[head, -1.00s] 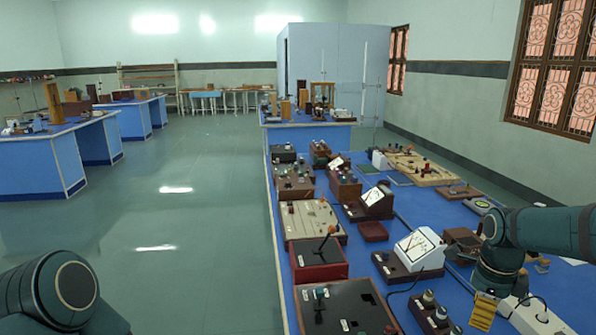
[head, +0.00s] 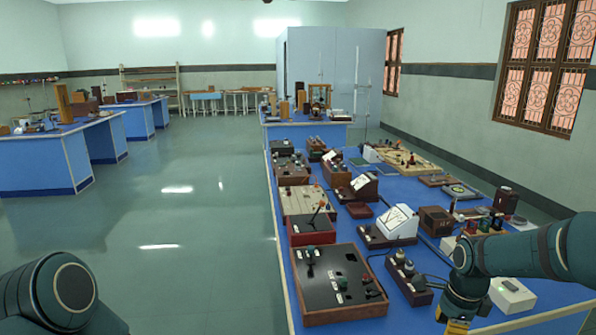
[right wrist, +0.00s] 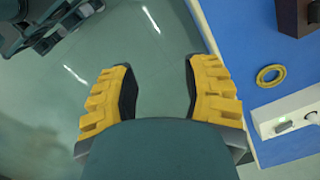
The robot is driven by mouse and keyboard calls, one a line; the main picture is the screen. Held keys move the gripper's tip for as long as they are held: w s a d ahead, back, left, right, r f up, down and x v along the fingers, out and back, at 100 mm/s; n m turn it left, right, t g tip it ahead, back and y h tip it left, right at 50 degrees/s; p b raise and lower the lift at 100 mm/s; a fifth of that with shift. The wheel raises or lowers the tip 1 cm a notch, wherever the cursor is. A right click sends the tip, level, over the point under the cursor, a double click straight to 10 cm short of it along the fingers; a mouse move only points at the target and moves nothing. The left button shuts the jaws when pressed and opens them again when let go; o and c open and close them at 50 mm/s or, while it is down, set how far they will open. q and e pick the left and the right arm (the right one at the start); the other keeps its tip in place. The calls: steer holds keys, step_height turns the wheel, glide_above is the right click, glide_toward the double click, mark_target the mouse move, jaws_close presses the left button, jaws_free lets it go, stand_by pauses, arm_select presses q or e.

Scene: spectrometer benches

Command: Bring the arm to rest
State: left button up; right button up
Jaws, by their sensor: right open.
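My right gripper (right wrist: 160,95) shows in the right wrist view with its two yellow fingers apart and nothing between them. It hangs above the floor beside the blue bench edge. In the head view my right arm comes in from the right over the near bench, and the yellow part of its gripper (head: 456,327) shows at the bottom edge. My left arm shows only as a rounded dark link at the lower left of the head view; its gripper is out of view.
The long blue bench (right wrist: 225,25) carries several instruments, including a black-topped box (head: 342,284) and a white meter (head: 397,222). A yellow ring (right wrist: 270,76) and a white box (right wrist: 290,112) lie near the bench edge. The floor (head: 205,215) to the left is clear.

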steer(key=s+a+f+n+y, duration=0.25)
steer(key=a+f+n, duration=0.85)
steer(key=a+f, duration=0.55)
steer(key=s+a+f+n+t, duration=0.1)
steer(key=s+a+f+n, duration=0.6)
steer(key=s+a+n, duration=0.1)
steer(key=shift+s+a+n+y, duration=0.2)
steer(key=shift+s+n+y, duration=0.3)
steer(key=shift+s, duration=0.8)
steer(key=shift+f, duration=0.1)
